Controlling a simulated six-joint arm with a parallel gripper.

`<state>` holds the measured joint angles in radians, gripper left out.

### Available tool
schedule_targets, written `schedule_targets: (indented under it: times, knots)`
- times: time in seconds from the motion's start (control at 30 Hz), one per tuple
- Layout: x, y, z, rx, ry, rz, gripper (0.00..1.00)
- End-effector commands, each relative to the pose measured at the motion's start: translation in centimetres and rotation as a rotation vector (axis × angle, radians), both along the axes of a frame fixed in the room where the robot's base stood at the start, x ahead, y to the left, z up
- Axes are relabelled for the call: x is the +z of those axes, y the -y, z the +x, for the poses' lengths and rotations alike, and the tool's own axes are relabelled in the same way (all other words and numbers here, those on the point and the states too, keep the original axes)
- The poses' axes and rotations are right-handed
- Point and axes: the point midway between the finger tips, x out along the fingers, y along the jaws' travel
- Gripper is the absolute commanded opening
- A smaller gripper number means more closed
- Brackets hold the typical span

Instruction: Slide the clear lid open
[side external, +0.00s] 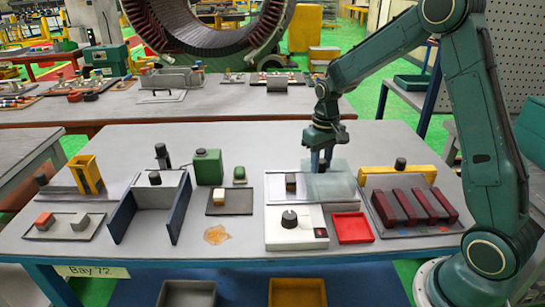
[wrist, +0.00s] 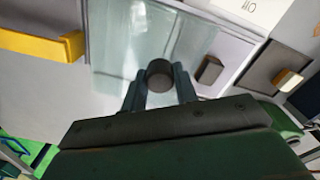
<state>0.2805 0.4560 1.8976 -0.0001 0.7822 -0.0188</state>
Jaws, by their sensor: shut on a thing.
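The clear lid (side external: 340,186) is a see-through sheet over the right part of a shallow pale tray (side external: 276,196). My gripper (side external: 320,167) points down at the lid. In the wrist view, its two fingers (wrist: 160,88) are shut on a dark round knob (wrist: 160,72) on the lid (wrist: 190,38). The block (wrist: 208,70) shows just beside the lid's edge there.
A yellow bracket (side external: 398,177) and a rack of dark red bars (side external: 415,206) stand to the right. A white box with a black dial (side external: 290,219) and a red tray (side external: 352,228) lie in front. A green container (side external: 208,167) stands left. Bare table lies behind the lid.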

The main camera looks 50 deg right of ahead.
Motion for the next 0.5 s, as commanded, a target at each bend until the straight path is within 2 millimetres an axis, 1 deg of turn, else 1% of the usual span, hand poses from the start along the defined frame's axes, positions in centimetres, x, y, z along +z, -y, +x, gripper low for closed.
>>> schedule_targets:
  times: [0.03,0.5]
  knots:
    - [-0.6,0.1,-0.6,-0.003,-0.016,0.004,0.16]
    - [-0.6,1.2,-1.7,-0.003,-0.017,0.005,0.16]
